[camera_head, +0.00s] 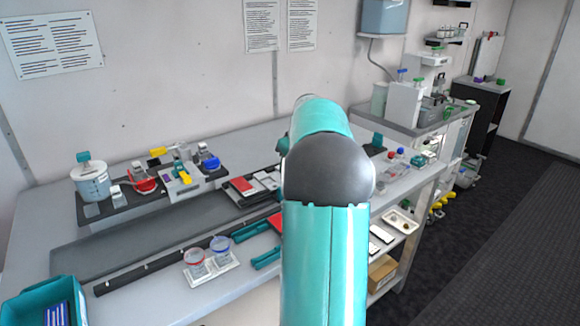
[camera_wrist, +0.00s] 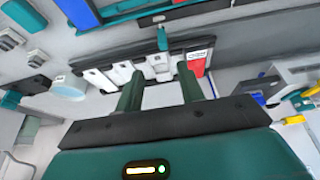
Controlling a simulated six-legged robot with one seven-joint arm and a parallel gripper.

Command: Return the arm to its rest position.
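My arm (camera_head: 325,255), teal with a dark grey joint, rises through the middle of the head view in front of the workbench. Its far end and gripper are hidden behind the arm there. In the wrist view my gripper (camera_wrist: 160,72) shows two dark green fingers standing well apart. Beyond the fingertips is a dark tray (camera_wrist: 115,64) with white pieces and a red piece (camera_wrist: 197,65). I cannot judge the distance from the fingers to it.
The bench holds a foam proportioner setup with a white pot (camera_head: 92,182), two clear cups (camera_head: 208,256) and a teal bin (camera_head: 40,305). A raised side table (camera_head: 420,123) with equipment stands right of my arm. Dark floor (camera_head: 500,235) at the right is clear.

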